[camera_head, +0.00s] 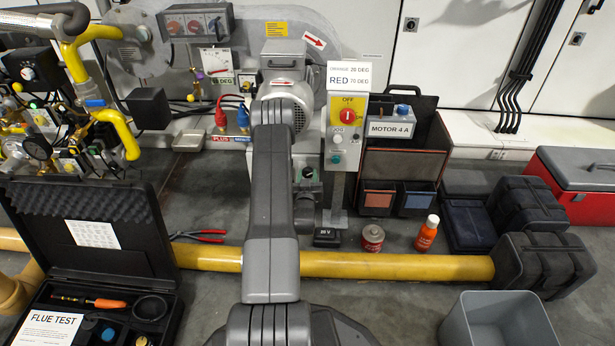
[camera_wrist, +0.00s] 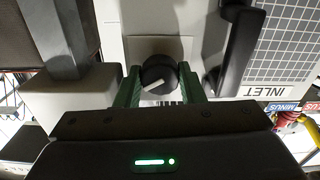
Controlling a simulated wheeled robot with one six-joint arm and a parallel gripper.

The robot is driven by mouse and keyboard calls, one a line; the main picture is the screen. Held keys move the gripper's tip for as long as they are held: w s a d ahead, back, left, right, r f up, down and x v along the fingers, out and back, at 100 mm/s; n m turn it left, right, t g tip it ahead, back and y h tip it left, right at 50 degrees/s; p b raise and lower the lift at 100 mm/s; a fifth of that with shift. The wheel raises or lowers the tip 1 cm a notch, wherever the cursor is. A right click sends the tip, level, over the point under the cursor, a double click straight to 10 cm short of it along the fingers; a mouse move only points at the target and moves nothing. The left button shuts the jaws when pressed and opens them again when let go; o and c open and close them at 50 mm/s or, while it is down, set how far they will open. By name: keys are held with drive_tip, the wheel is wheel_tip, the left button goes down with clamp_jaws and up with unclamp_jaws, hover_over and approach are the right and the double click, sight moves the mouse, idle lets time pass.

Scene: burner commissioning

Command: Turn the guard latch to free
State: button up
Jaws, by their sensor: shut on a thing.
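A round black knob (camera_wrist: 161,72) with a white pointer line, which looks like the guard latch, sits on a pale panel in the wrist view. Its pointer slants toward the lower left of that picture. My gripper (camera_wrist: 160,84) has its green fingers on both sides of the knob and is shut on it. No latch label is readable there. In the head view my own arm covers the middle, and I cannot make out the fingers or the grip clearly.
In the wrist view a black bar handle (camera_wrist: 239,48) stands beside the knob, near an INLET label (camera_wrist: 288,107). A grey post (camera_wrist: 60,38) is on the left. In the head view, a yellow pipe (camera_head: 390,267) crosses the floor and a control box (camera_head: 346,132) stands right of my arm.

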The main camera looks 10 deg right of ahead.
drive_tip(key=n, duration=0.6)
drive_tip(key=shift+n, duration=0.3)
drive_tip(key=n, duration=0.5)
idle(0.4)
drive_tip(key=o, duration=1)
drive_tip(key=p+v, duration=0.4)
drive_tip(key=v, duration=0.9)
drive_tip(key=shift+s+a, duration=0.1)
drive_tip(key=shift+s, duration=0.3)
drive_tip(key=shift+w, duration=0.1)
drive_tip(key=b+x, duration=0.4)
drive_tip(key=x, duration=0.9)
drive_tip(key=shift+w, duration=0.35)
